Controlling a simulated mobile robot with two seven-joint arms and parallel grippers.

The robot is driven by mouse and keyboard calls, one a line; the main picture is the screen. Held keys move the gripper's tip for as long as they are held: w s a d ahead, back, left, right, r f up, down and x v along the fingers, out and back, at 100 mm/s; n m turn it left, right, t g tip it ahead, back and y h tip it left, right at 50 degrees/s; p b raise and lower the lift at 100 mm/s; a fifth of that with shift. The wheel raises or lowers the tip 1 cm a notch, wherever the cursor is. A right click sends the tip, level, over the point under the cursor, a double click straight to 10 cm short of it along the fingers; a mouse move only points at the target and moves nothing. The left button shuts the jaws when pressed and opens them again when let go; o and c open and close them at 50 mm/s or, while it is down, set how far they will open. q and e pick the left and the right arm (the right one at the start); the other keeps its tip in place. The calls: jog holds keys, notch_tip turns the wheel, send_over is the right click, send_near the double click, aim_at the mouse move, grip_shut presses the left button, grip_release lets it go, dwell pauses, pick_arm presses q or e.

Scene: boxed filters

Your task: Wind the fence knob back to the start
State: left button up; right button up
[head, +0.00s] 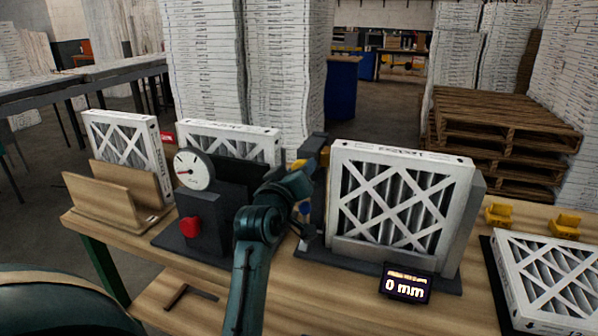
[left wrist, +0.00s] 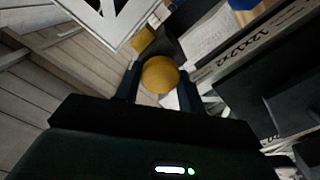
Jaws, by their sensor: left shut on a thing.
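The fence knob (left wrist: 160,75) is a round amber-yellow knob in the left wrist view. My left gripper (left wrist: 158,82) is shut on it, with one dark finger on each side. In the head view my left arm (head: 262,222) reaches up to the gap between the gauge stand and the large filter, and its own links largely hide the grip there. A small display (head: 406,284) in front of the large filter reads 0 mm. The large white-framed filter (head: 400,200) stands upright in a dark grey fixture. My right gripper is not in view.
A dial gauge (head: 193,170) and a red knob (head: 189,227) are on the dark stand to the left. A wooden holder (head: 110,193) stands further left. Yellow blocks (head: 498,215) and a flat-lying filter (head: 555,280) are at the right.

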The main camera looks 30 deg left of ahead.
pick_arm(q)
jog(key=shift+n, duration=0.4)
jog(key=o, duration=1)
jog(key=shift+c, duration=0.2)
